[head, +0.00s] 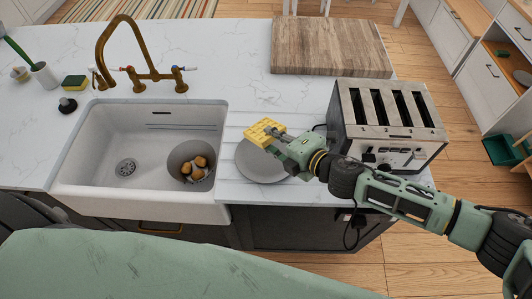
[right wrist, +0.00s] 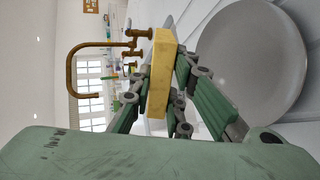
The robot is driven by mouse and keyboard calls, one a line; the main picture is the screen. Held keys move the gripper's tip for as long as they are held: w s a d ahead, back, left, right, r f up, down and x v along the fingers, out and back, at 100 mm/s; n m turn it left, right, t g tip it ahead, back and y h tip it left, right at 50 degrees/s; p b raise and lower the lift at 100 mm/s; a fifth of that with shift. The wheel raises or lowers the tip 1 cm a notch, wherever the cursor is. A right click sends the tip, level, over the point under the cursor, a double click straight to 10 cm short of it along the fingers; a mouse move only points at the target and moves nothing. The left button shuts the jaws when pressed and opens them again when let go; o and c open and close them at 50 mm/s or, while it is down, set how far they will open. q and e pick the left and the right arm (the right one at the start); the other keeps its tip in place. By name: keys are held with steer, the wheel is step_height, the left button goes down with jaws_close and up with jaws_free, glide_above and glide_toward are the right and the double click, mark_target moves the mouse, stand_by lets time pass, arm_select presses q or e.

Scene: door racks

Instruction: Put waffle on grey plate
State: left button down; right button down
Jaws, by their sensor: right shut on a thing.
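The yellow waffle (head: 262,131) is held in my right gripper (head: 282,140), over the back part of the grey plate in the head view. The right wrist view shows the waffle (right wrist: 160,75) edge-on between the two fingers (right wrist: 158,85). The grey plate (head: 257,170) lies on the counter between the sink and the toaster, partly hidden by my gripper. In the right wrist view the plate (right wrist: 262,60) is at the right, apart from the waffle. The plate's visible surface is bare. My left gripper is not in view.
A metal toaster (head: 390,124) stands right of the plate, close to my right arm. The white sink (head: 85,150) on the left holds a grey bowl (head: 178,158) with several brown items. A wooden board (head: 330,47) lies behind. A brass tap (head: 140,80) rises behind the sink.

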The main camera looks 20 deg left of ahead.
steer(key=shift+f, duration=0.65)
step_height(320, 180, down, 9)
steer(key=b, duration=0.6)
steer(key=shift+r, duration=0.15)
steer(key=c, duration=1.8)
jaws_free()
steer(key=shift+s+d+r, duration=0.25)
steer(key=shift+d, duration=0.2)
steer(key=p+v, duration=0.3)
steer(key=v, duration=0.2)
steer(key=shift+d, duration=0.1)
steer(key=shift+p+v, duration=0.4)
steer(key=shift+v, duration=0.5)
